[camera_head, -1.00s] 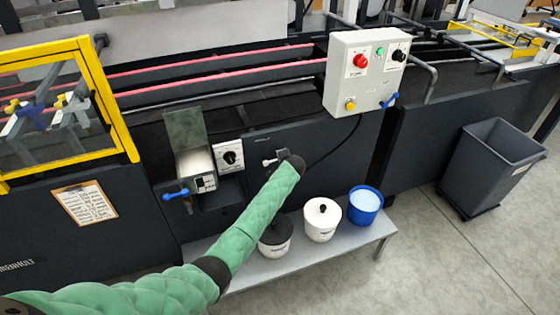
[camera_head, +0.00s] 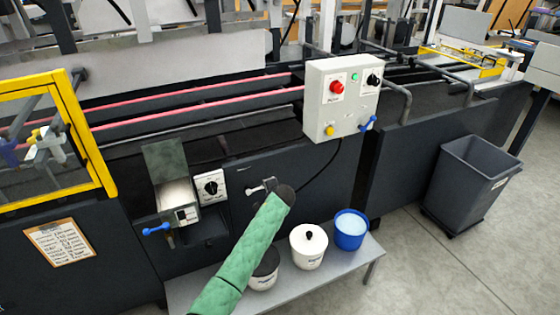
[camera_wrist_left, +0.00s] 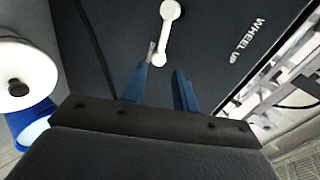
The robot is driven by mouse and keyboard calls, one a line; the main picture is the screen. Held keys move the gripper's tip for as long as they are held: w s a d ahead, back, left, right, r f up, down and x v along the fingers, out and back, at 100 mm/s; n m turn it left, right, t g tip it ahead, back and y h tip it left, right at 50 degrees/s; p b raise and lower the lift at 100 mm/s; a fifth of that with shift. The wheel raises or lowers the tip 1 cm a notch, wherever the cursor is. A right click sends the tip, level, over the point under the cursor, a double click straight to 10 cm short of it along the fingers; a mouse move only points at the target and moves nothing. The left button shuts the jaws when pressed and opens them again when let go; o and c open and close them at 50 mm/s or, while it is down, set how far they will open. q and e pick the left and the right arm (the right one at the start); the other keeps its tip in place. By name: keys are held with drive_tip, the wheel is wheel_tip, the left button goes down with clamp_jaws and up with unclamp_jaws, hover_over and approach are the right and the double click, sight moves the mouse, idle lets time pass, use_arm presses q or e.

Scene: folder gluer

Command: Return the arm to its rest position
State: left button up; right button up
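My left arm, in a green quilted sleeve, rises from the bottom of the head view, its dark wrist end (camera_head: 285,193) beside a small light lever handle (camera_head: 262,187) on the dark machine panel. Its gripper is hidden there. In the left wrist view my left gripper (camera_wrist_left: 162,82) has two blue fingers apart with nothing between them. The white lever handle (camera_wrist_left: 164,35) lies just beyond the fingertips, beside the words "WHEEL UP" on the panel. I cannot tell whether the left fingertip touches it. My right gripper is not in view.
A low grey bench (camera_head: 316,284) under the arm holds a black-lidded pot (camera_head: 264,272), a white pot (camera_head: 309,250) and a blue bucket (camera_head: 350,230). A control box (camera_head: 342,104) overhangs to the right. A dark bin (camera_head: 468,185) stands on open floor.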

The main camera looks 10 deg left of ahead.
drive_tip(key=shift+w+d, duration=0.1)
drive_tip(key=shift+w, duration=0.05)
use_arm(q)
drive_tip(key=s+d+n+h, duration=0.4)
drive_tip(key=n, duration=0.2)
drive_tip(key=s+f+n+g+h, duration=0.1)
drive_tip(key=s+f+g, duration=0.1)
drive_tip(key=s+f, duration=1.05)
drive_tip(key=s+f+n+g+h, duration=0.1)
drive_tip(key=s+f+g+h, duration=0.1)
drive_tip(key=s+f, duration=1)
drive_tip(key=s+f+g, duration=0.1)
drive_tip(key=s+f, duration=0.3)
drive_tip(key=s, duration=0.8)
drive_tip(key=s+a+f+g, duration=0.1)
drive_tip(key=s+f, duration=0.3)
drive_tip(key=s, duration=0.8)
drive_tip(key=s+a+f+g, duration=0.1)
drive_tip(key=s+f+g, duration=0.1)
drive_tip(key=s, duration=1)
drive_tip(key=shift+s+a+f+n+y, duration=0.2)
drive_tip(key=shift+s+f+n+y, duration=0.15)
drive_tip(key=shift+f, duration=0.55)
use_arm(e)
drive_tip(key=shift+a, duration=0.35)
use_arm(q)
drive_tip(key=shift+w, duration=0.1)
